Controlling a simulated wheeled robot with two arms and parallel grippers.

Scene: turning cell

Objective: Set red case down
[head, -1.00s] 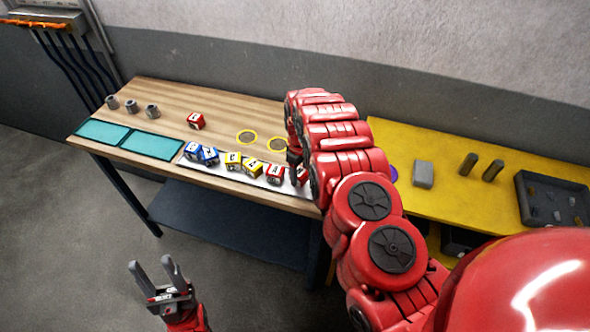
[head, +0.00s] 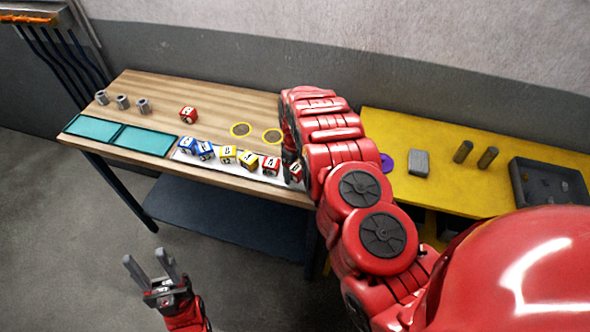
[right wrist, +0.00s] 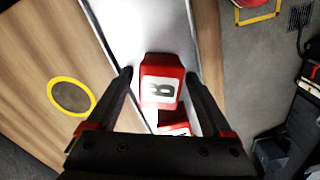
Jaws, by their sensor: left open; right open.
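A red case (head: 296,172) with a white label stands at the right end of the white strip (head: 215,166) on the wooden table. In the right wrist view this red case (right wrist: 161,80) sits between the two fingers of my right gripper (right wrist: 158,76), which is open with a finger on each side. Part of a second red case (right wrist: 174,128) shows behind it; in the head view that one (head: 271,166) stands to its left. A third red case (head: 188,115) stands alone further back. My left gripper (head: 150,264) is open and empty, in front of the table.
Blue and yellow cases (head: 228,154) stand along the strip. A yellow bench (head: 430,190) with a grey block (head: 419,162) and a dark tray (head: 550,185) is at right.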

